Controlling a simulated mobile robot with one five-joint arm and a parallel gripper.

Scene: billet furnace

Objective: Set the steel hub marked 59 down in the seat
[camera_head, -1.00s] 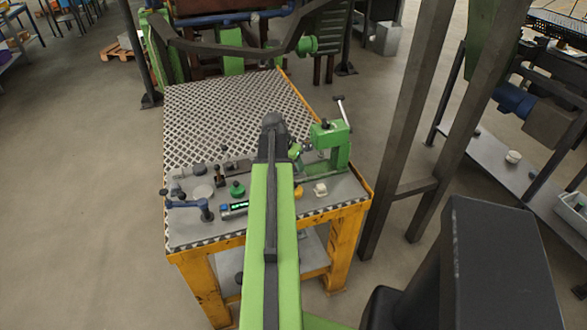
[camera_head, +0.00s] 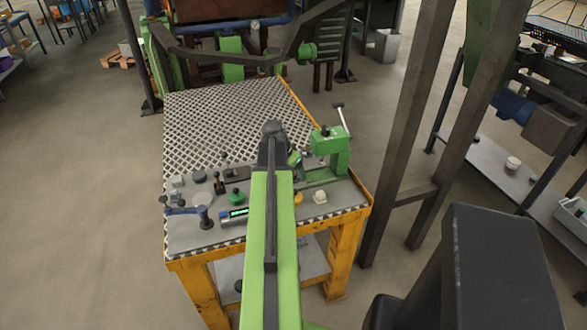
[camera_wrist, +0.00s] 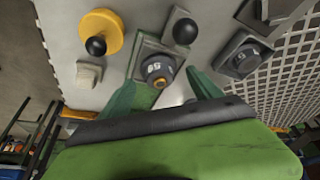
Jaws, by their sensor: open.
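The steel hub marked 59 (camera_wrist: 157,71) is a short dark cylinder with an orange-brown ring at its centre. In the wrist view it stands on a square grey plate (camera_wrist: 143,50), which looks like the seat; its number reads upside down. My gripper (camera_wrist: 168,92) is open, with one green finger on the lower left of the hub and the other to its right. A gap shows on the right; finger contact on the left cannot be told. In the head view my arm hides the hub and most of the gripper.
A black ball knob (camera_wrist: 186,31) rises close beside the hub. A yellow disc with a black knob (camera_wrist: 97,28) and a pale block (camera_wrist: 88,74) lie left. Another hub on a square base (camera_wrist: 243,58) is right. A green press (camera_head: 330,155) stands at the table's right edge; the patterned tabletop (camera_head: 225,115) behind is clear.

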